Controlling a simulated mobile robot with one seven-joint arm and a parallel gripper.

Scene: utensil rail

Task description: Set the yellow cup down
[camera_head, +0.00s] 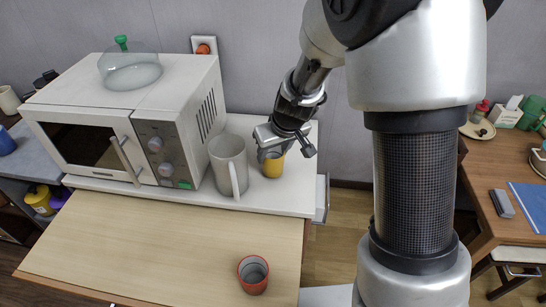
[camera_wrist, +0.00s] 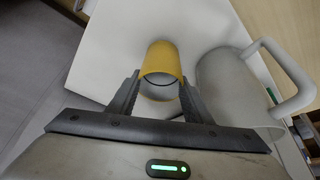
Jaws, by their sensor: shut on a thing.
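The yellow cup (camera_head: 273,165) is at the right end of the white counter in the head view, just right of a large white mug. It also shows in the wrist view (camera_wrist: 160,60), between the two fingers of my gripper (camera_wrist: 158,88). My gripper (camera_head: 283,146) reaches down to the cup from above and is shut on it, one finger on each side. The cup looks upright. Its base is at or very near the white surface (camera_head: 300,196); I cannot tell whether it touches.
The white mug (camera_head: 228,165) stands close beside the yellow cup; its handle shows in the wrist view (camera_wrist: 285,75). A microwave (camera_head: 130,130) stands left of it. A red cup (camera_head: 253,274) stands on the lower wooden surface (camera_head: 150,245), which is otherwise clear. A desk (camera_head: 500,180) is at right.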

